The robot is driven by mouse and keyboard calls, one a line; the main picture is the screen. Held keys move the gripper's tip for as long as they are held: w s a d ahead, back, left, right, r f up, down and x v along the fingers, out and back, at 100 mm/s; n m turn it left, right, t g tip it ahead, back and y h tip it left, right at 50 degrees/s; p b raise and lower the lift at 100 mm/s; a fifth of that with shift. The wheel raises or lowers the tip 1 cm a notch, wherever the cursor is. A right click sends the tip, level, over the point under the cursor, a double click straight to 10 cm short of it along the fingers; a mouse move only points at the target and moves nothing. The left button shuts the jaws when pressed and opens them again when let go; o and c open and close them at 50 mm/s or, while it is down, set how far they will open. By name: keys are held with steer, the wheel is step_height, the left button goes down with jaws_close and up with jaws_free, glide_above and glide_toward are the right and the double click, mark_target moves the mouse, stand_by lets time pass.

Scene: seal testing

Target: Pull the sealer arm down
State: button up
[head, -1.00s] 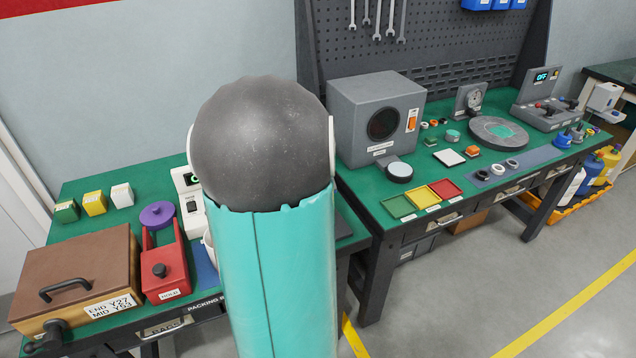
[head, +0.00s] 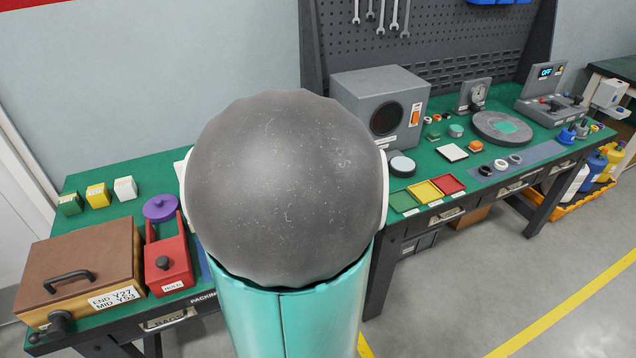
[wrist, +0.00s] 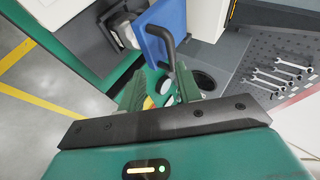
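In the wrist view, a blue tilted panel with a black bar handle (wrist: 165,45) stands just beyond my gripper; it looks like the sealer arm, but I cannot be sure. My gripper (wrist: 160,88) has its two green fingers apart, with a gap between them. The near end of the black handle shows close to that gap; I cannot tell whether it lies between the fingers. In the head view my own arm covers the middle, hiding the gripper and the sealer.
The right bench holds a grey oven (head: 382,110) and coloured trays (head: 425,192). Wrenches (wrist: 280,72) hang on a pegboard. Grey floor is open at right.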

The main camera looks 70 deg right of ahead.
steer(key=v, duration=0.8)
steer(key=shift+r, duration=0.2)
stand_by(0.4)
steer(key=shift+a, duration=0.1)
stand_by(0.5)
